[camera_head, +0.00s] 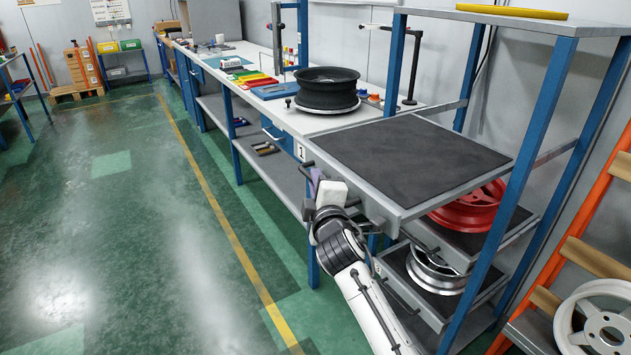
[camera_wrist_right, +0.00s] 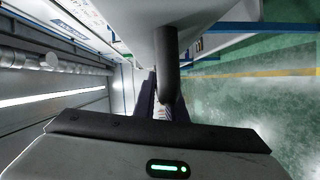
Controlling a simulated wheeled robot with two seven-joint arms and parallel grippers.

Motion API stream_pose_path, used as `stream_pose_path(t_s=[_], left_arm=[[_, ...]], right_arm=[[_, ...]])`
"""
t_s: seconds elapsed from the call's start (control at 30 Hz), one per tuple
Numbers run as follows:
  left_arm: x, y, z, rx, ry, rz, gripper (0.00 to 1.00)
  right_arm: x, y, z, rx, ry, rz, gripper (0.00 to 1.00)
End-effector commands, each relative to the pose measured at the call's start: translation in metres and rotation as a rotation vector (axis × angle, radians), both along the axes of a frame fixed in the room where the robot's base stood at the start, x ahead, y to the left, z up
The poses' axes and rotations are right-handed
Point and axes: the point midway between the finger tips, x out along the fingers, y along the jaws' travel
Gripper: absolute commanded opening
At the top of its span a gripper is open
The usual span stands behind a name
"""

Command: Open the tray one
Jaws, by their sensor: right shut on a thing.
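Tray one (camera_head: 410,155) is the top tray of the blue rack, with a grey rim and a bare dark mat. Its front part stands out past the rack's blue posts. A label with the number 1 (camera_head: 301,152) shows by its far front corner. My right gripper (camera_head: 318,187) is at the tray's front edge, shut on the dark handle. In the right wrist view the handle (camera_wrist_right: 168,55) runs down between the fingers (camera_wrist_right: 162,108), whose tips are partly hidden. My left gripper is not in view.
Lower trays hold a red wheel (camera_head: 470,208) and a silver wheel (camera_head: 437,270). A black wheel (camera_head: 327,88) stands on the workbench behind. A white wheel (camera_head: 597,320) is on an orange rack at right. The green floor (camera_head: 130,220) to the left is clear.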

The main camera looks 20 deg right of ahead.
Motion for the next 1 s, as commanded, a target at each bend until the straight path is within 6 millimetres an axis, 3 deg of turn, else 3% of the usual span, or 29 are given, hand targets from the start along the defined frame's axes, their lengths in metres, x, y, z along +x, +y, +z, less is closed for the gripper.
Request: stream_pose_path(t_s=[0.03, 0.07, 0.17, 0.57, 1.0], left_arm=[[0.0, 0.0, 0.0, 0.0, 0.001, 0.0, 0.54], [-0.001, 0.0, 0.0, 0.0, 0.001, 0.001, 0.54], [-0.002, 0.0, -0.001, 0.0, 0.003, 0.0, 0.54], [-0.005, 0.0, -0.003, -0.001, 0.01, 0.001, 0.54], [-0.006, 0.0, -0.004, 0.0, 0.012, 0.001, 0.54]], right_arm=[[0.0, 0.0, -0.001, 0.0, 0.002, -0.001, 0.0], [0.0, 0.0, -0.001, 0.0, 0.002, -0.001, 0.16], [0.0, 0.0, -0.001, 0.0, 0.002, -0.001, 0.29], [-0.008, 0.002, 0.0, -0.001, 0.001, 0.001, 0.29], [-0.084, 0.015, 0.005, -0.001, 0.001, 0.0, 0.29]])
